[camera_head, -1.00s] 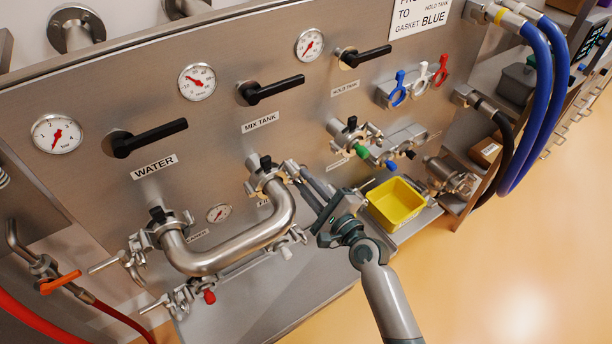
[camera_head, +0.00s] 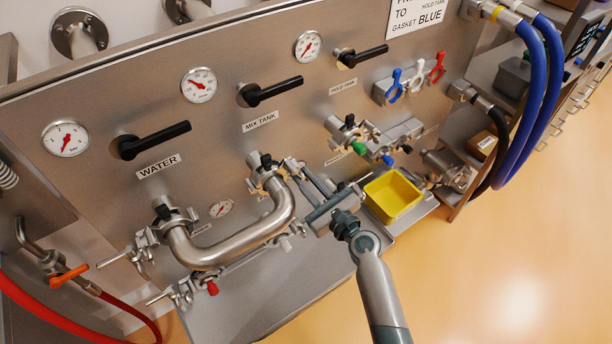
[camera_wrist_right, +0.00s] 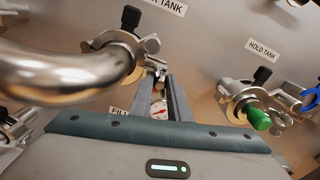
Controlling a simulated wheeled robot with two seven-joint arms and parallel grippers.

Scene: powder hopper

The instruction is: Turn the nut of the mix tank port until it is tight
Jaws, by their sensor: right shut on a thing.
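The mix tank port (camera_head: 262,170) is under the MIX TANK label, with a metal clamp around its joint; in the wrist view the clamp (camera_wrist_right: 122,52) is at the upper left. A bent steel pipe (camera_head: 235,245) joins this port to the water port (camera_head: 170,220). My right gripper (camera_head: 292,166) reaches in from the right. In the wrist view its two fingers (camera_wrist_right: 160,78) are close together at the clamp's side, shut on the small nut (camera_wrist_right: 158,70). The fingers hide most of the nut. My left gripper is not in view.
The hold tank port with a green cap (camera_head: 359,147) is to the right of my gripper. A yellow bin (camera_head: 393,197) stands on a shelf below it. Black valve handles (camera_head: 272,91) stick out above. The floor at the right is clear.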

